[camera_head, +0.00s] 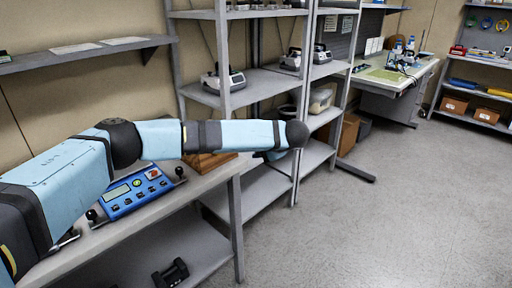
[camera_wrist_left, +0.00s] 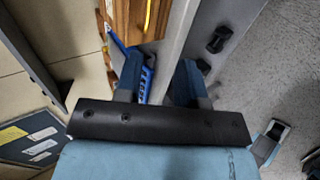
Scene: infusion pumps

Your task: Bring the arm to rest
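My left arm (camera_head: 225,138) comes in from the left in the head view and stretches across above the workbench. Its gripper is mostly hidden behind the far end of the arm there. In the left wrist view my left gripper (camera_wrist_left: 158,76) shows two dark blue fingers spread apart, with nothing held between them.
A blue control panel (camera_head: 132,192) lies on the grey bench (camera_head: 213,185), below my arm; a wooden rack (camera_head: 207,163) is beside it. Grey shelving (camera_head: 227,60) with pumps (camera_head: 222,82) stands behind. Open floor (camera_head: 370,220) lies to the right.

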